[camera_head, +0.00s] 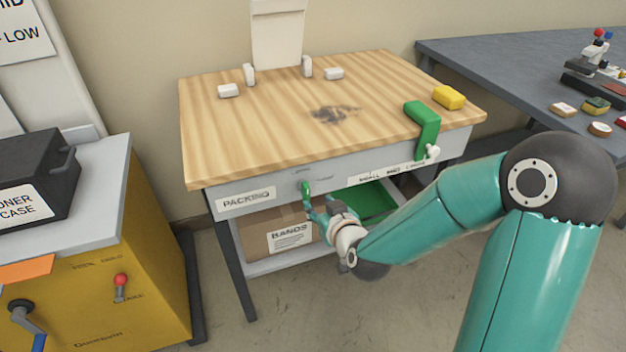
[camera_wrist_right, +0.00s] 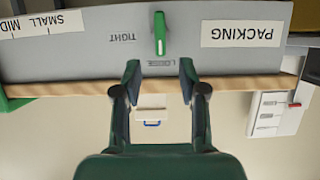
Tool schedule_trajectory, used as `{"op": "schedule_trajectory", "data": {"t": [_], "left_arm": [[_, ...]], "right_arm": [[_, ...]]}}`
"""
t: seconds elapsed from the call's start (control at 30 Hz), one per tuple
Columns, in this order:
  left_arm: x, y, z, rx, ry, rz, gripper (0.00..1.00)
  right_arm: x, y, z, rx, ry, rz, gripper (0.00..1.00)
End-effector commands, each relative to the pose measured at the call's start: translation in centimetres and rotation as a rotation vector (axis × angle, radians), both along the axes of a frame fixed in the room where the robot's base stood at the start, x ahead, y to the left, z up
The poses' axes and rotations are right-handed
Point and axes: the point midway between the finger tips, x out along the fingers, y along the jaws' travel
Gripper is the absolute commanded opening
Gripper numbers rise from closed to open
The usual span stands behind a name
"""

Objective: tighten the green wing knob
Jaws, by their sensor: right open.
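The green wing knob (camera_head: 306,190) sits on the grey front panel of the wooden packing table, right of the PACKING label. In the right wrist view the knob (camera_wrist_right: 159,33) appears as an upright green bar on the panel, with the word TIGHT beside it. My right gripper (camera_head: 318,208) is just below and to the right of the knob in the head view. In the right wrist view its two fingers (camera_wrist_right: 160,68) are apart with nothing between them, and the knob lies beyond the gap. I cannot see contact. My left gripper is not in view.
The table (camera_head: 270,115) holds white blocks, a yellow block (camera_head: 448,97) and a green clamp-like part (camera_head: 423,122) at its right edge. A box labelled BANDS (camera_head: 270,232) and a green tray (camera_head: 375,203) sit below. A yellow cabinet (camera_head: 150,240) stands left.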

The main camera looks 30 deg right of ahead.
Motion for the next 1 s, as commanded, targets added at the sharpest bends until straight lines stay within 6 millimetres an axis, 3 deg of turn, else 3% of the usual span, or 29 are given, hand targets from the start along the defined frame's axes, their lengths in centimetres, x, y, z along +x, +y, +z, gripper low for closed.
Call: {"op": "schedule_trajectory", "data": {"t": [0.03,0.2,0.4,0.6,0.9,1.0], "left_arm": [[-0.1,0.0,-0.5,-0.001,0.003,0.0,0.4],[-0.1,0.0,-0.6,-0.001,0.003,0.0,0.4],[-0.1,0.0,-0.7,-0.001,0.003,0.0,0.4],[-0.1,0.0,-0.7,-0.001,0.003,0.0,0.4],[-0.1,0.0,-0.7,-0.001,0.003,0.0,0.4],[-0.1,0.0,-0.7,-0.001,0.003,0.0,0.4]], "right_arm": [[1.1,-0.3,-1.0,0.001,0.003,0.0,0.42],[4.4,-1.1,-2.3,-0.001,0.001,-0.002,0.42],[7.3,-1.8,-3.5,-0.002,0.0,-0.001,0.42],[8.6,-2.1,-3.9,-0.002,0.001,0.0,0.42],[8.7,-2.1,-4.0,-0.002,0.001,0.0,0.42],[8.7,-2.1,-4.0,-0.002,0.001,0.0,0.25]]}}
